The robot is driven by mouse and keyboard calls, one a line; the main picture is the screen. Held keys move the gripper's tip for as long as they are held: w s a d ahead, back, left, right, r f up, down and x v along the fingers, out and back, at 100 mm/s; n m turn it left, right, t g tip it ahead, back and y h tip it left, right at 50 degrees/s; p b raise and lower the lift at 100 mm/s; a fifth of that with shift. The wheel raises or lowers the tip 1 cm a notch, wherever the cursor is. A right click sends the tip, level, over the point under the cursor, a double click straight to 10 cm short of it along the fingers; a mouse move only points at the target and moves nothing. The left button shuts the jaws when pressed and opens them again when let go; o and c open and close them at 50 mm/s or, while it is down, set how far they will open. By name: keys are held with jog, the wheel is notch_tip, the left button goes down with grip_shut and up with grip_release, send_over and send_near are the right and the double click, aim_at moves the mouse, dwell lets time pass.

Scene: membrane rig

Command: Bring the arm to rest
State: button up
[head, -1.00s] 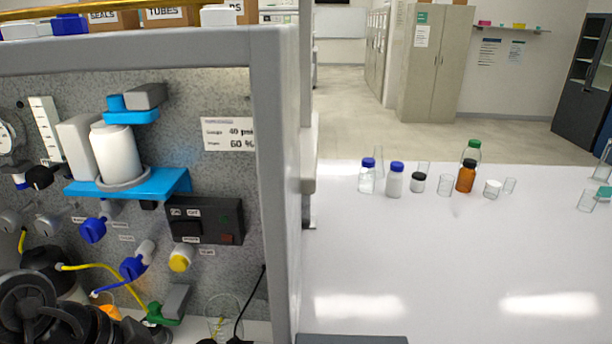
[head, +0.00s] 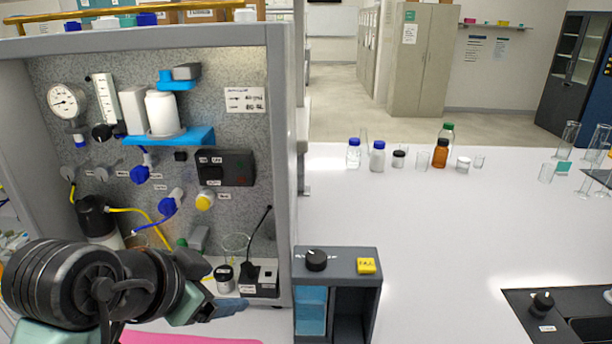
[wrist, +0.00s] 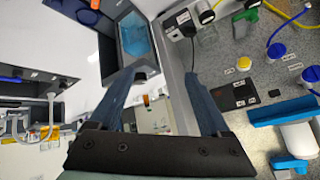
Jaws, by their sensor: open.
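My gripper shows in the wrist view (wrist: 165,90), with its two blue-grey fingers spread apart and nothing between them. In the head view my gripper (head: 222,306) is at the lower left, in front of the rig's lower edge, partly hidden by my own dark wrist. The membrane rig (head: 272,150) stands behind it, with a gauge, blue and yellow knobs, a white vessel on a blue shelf and a black switch box (head: 225,168). The gripper looks apart from the rig, though the exact gap cannot be told.
A dark unit with a knob and yellow button (head: 337,262) stands right of the gripper. A small dark-lidded jar (head: 224,278) is close behind it. A pink mat (head: 185,338) lies below. Bottles and beakers stand far back; the white bench (head: 420,230) between is clear.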

jog(key=w+d+r+n+t, duration=0.1)
jog(key=d+r+t, duration=0.4)
jog(key=r, duration=0.5)
jog(key=w+d+r+n+t, duration=0.2)
jog(key=d+r+t, duration=0.25)
jog(key=r, duration=0.55)
jog(key=s+d+r+n+t+y, duration=0.2)
jog(key=s+r+n+t, duration=0.3)
jog(key=s+r+t, duration=0.4)
jog(key=s+r, duration=0.5)
jog(key=r, duration=0.2)
jog(key=shift+d+r+n+t+y, duration=0.3)
jog(key=shift+t+y, duration=0.05)
jog(key=shift+y, duration=0.05)
jog(key=shift+s, duration=0.1)
